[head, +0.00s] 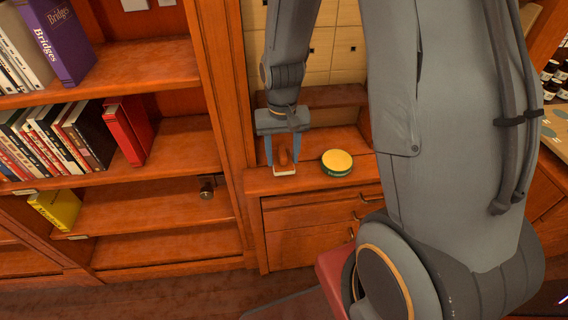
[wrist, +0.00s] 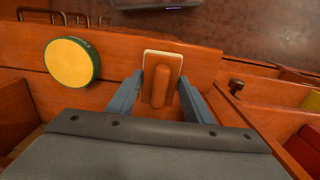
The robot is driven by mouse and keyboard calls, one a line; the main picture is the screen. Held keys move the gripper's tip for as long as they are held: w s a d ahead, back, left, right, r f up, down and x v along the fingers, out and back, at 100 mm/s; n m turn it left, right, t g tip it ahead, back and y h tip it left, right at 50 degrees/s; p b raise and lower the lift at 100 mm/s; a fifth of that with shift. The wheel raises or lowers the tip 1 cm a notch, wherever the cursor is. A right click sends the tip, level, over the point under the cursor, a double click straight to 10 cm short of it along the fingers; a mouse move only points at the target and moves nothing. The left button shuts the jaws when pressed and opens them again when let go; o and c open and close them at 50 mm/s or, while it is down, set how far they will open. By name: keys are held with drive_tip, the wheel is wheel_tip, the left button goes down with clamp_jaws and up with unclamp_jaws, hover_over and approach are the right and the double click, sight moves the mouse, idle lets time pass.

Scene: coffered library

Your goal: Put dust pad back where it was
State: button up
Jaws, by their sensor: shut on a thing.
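The dust pad (head: 284,169) has a white base and an orange-brown wooden handle. It is at the front left of the wooden cabinet top (head: 312,176). My gripper (head: 283,160) points down over it, with its blue fingers on either side of the handle, shut on the pad. In the wrist view the dust pad (wrist: 161,82) lies between the fingertips of my gripper (wrist: 160,88). I cannot tell whether its base touches the cabinet top.
A round green tin with a yellow lid (head: 337,162) stands just right of the pad. Bookshelves with books (head: 70,135) are on the left, with a small dark cylinder (head: 207,188) on a lower shelf. Drawers (head: 315,222) lie below the cabinet top.

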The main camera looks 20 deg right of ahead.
sight(283, 164)
drive_tip(key=shift+f, duration=2)
drive_tip(key=o, duration=1)
wheel_tip(283, 164, up, 12)
drive_tip(key=shift+f+b, duration=0.1)
drive_tip(key=shift+b, duration=0.5)
drive_tip(key=s, duration=0.3)
drive_tip(key=s+r+n, duration=0.1)
drive_tip(key=s, duration=0.3)
drive_tip(key=s+n, duration=0.1)
drive_tip(key=s, duration=0.3)
drive_tip(key=shift+r+t, duration=0.3)
drive_tip(key=shift+r, duration=0.05)
drive_tip(key=shift+d, duration=0.1)
